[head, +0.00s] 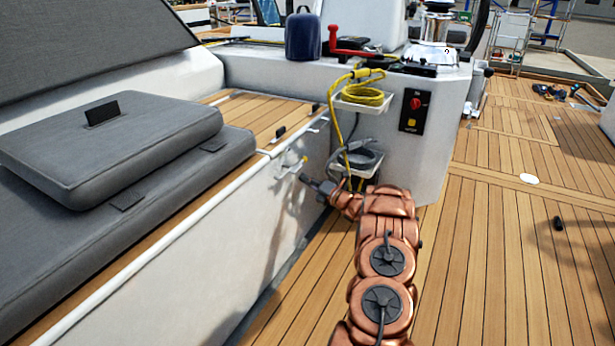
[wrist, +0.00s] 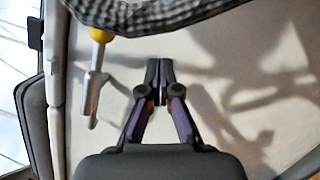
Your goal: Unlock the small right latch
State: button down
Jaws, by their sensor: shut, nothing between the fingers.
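A small latch (head: 292,167) with a metal lever and a yellow knob is on the white side wall of the bench, below the wooden lid. In the wrist view the latch lever (wrist: 92,92) hangs from its yellow knob, left of my fingers. My gripper (head: 304,179) is just right of and below the latch, near the wall. In the wrist view my gripper (wrist: 158,66) has its fingertips together, with nothing between them and a gap to the lever. I cannot tell whether the latch is locked.
Grey cushions (head: 110,150) lie on the bench to the left. A yellow rope (head: 362,95) and a dark coiled cable (head: 358,160) hang in white holders close to my arm. A black switch panel (head: 413,110) is on the console. The wooden deck (head: 500,250) at right is mostly clear.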

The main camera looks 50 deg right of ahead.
jog(key=s+d+f+p, duration=0.2)
jog(key=s+p, duration=0.2)
jog(key=s, duration=0.5)
jog(key=shift+s+d+f, duration=0.15)
jog(key=shift+d+f, duration=0.1)
jog(key=shift+d, duration=0.15)
